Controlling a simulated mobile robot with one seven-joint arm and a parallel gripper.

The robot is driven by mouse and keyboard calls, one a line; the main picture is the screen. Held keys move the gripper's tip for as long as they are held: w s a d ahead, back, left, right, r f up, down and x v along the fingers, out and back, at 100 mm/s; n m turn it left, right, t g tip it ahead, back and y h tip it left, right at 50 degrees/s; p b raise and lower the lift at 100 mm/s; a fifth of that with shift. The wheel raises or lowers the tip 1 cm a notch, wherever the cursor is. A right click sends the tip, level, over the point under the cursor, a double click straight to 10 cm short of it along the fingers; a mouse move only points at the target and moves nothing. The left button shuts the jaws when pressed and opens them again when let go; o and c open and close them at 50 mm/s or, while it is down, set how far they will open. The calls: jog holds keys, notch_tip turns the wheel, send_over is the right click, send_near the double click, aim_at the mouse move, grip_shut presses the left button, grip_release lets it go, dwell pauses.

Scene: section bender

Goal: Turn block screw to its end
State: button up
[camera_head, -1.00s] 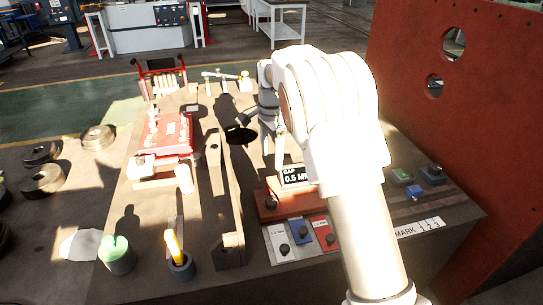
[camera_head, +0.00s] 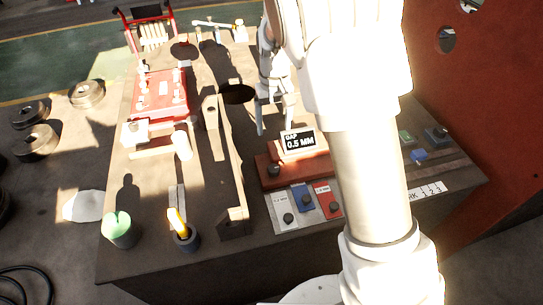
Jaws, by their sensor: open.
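The gap readout (camera_head: 299,139) shows "GAP 0.5 MM" and stands on a red-brown block (camera_head: 318,166). A dark round knob (camera_head: 273,170) sits at the left front of this block; I cannot tell if it is the block screw. My gripper (camera_head: 274,125) points down, open and empty, behind and left of the readout. Its fingers are apart from the knob. My white arm crosses the right of the view and hides part of the bench behind it.
Grey, blue and red plates (camera_head: 304,201) with dark knobs lie in front of the block. A long dark bar (camera_head: 229,165) stands to the left. A red fixture (camera_head: 160,95), a green-topped cup (camera_head: 118,230) and a dark cup (camera_head: 187,240) with a yellow handle are further left.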

aim_at(274, 168)
jog(key=shift+n, duration=0.3)
notch_tip(274, 168, down, 17)
jog(key=shift+s+f+b, duration=0.1)
jog(key=shift+f+b, duration=0.1)
jog(key=shift+b, duration=0.45)
grip_shut()
